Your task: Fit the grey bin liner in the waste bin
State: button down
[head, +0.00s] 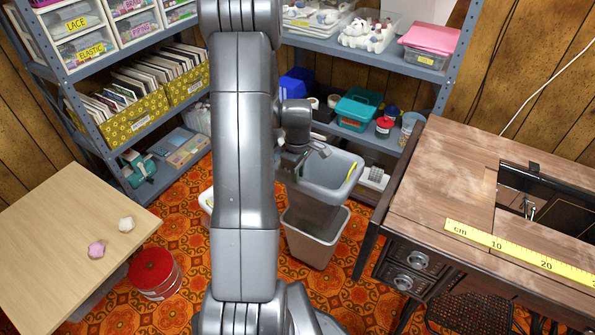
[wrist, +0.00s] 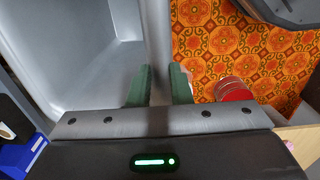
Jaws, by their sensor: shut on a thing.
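The grey bin liner (head: 327,178) is a tub with a pale rim and a yellow mark on its right side. My gripper (head: 299,168) is shut on its near-left rim in the head view. In the wrist view my gripper's green fingers (wrist: 159,88) pinch the liner's wall, and the liner's inside (wrist: 85,60) fills the left. The waste bin (head: 312,245) stands upright on the floor below. The liner is over the bin's mouth, roughly upright. Whether its bottom is inside the bin is hard to tell. My arm hides part of the area to the left.
A red-lidded tub (head: 155,272) and a pale table (head: 60,235) are at left. The sewing table (head: 430,190) stands close on the right. Grey shelves (head: 375,60) with boxes are behind. A white container (head: 206,200) is partly hidden by my arm.

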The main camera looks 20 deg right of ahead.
notch_tip(320, 180, down, 25)
jog(key=b, duration=1.7)
jog(key=shift+r, duration=0.1)
jog(key=shift+f+b, duration=0.4)
jog(key=shift+f, duration=0.75)
jog(key=c, duration=1.2)
grip_release()
jog(key=shift+c, duration=0.2)
jog(key=shift+r, duration=0.1)
notch_tip(320, 180, up, 14)
jog(key=p, duration=0.5)
jog(key=shift+p, duration=0.4)
jog(key=shift+a+f, duration=0.1)
jog(key=shift+f, duration=0.15)
